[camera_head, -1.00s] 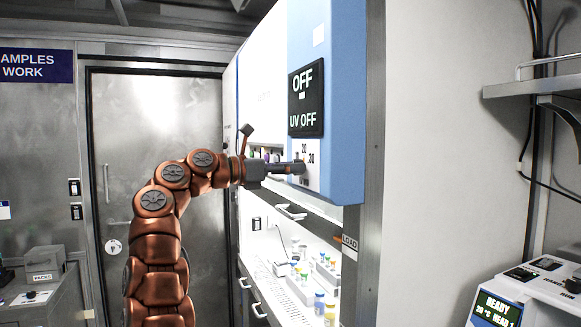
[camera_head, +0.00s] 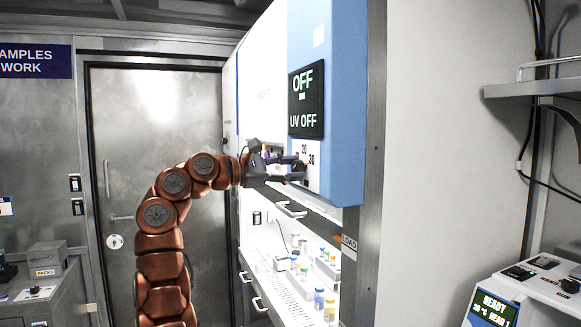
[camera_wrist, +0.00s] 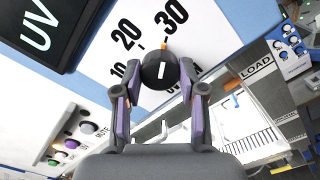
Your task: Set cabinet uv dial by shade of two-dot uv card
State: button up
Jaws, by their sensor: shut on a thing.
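The cabinet uv dial (camera_wrist: 160,71) is a dark round knob with a white line, on a white scale plate marked 10, 20 and 30. In the head view, my gripper (camera_head: 300,170) reaches the scale plate (camera_head: 313,178) from the left and hides the knob. The cabinet display (camera_head: 306,100) above reads OFF and UV OFF. I cannot make out a two-dot uv card.
Several coloured-cap vials (camera_head: 319,298) stand inside the lit cabinet below. A LOAD label (camera_head: 349,243) is on the frame. A device (camera_head: 525,300) reading READY stands at the lower right, under a shelf (camera_head: 535,88). Coloured buttons (camera_wrist: 72,143) lie left of the plate.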

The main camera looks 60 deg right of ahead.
jog(key=shift+m, duration=0.5)
jog(key=o, duration=1.1)
jog(key=shift+o, duration=0.2)
jog(key=shift+w, duration=0.1)
jog(key=v, duration=1.2)
